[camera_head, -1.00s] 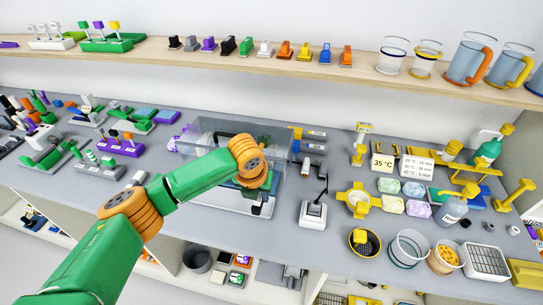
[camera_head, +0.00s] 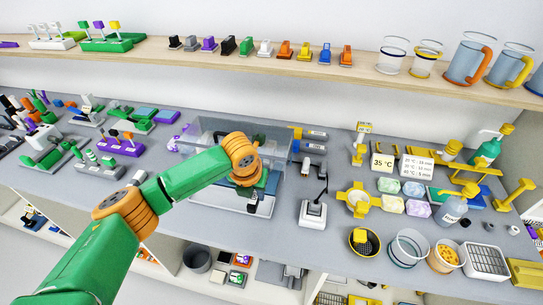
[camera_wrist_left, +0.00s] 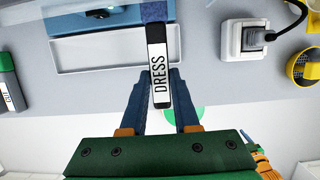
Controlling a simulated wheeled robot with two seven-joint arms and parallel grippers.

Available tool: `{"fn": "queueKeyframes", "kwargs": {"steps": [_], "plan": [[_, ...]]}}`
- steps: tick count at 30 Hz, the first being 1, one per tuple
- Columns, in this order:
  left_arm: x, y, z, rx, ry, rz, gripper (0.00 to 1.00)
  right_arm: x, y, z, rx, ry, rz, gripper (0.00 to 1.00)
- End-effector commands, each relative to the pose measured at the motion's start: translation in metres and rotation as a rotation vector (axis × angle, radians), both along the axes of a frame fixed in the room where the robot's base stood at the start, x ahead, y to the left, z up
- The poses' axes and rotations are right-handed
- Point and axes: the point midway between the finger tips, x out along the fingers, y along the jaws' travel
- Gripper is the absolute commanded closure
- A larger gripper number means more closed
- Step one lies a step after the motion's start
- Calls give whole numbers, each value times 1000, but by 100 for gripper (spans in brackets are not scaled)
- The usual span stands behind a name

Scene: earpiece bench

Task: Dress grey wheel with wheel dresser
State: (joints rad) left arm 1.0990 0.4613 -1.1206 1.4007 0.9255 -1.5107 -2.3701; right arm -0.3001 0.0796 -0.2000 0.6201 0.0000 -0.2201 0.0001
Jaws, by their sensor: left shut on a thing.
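My left gripper (camera_wrist_left: 157,85) is shut on the wheel dresser (camera_wrist_left: 158,65), a black bar with a white label reading DRESS. A rough blue piece (camera_wrist_left: 155,10) shows right at the bar's far end; I cannot tell whether it is part of the dresser or a wheel. In the head view, my orange wrist hides the fingers and the dresser, in front of the bench machine with a clear cover (camera_head: 212,128). The grey wheel cannot be made out in either view.
A pale tray (camera_wrist_left: 100,57) lies at the machine's front. A white switch box (camera_head: 313,213) with a black cable stands to its right. A bottle-like piece with a label (camera_wrist_left: 10,85) is at the left of the wrist view. The grey bench front (camera_head: 270,238) is clear.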

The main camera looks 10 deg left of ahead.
Motion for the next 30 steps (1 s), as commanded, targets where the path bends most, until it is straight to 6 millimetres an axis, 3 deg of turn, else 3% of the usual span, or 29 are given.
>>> {"fn": "queueKeyframes", "kwargs": {"steps": [30], "plan": [[1, -12, 1, 0, -3, 0, 100, 0, 0, 0, 0, 0, 0, 50]]}}
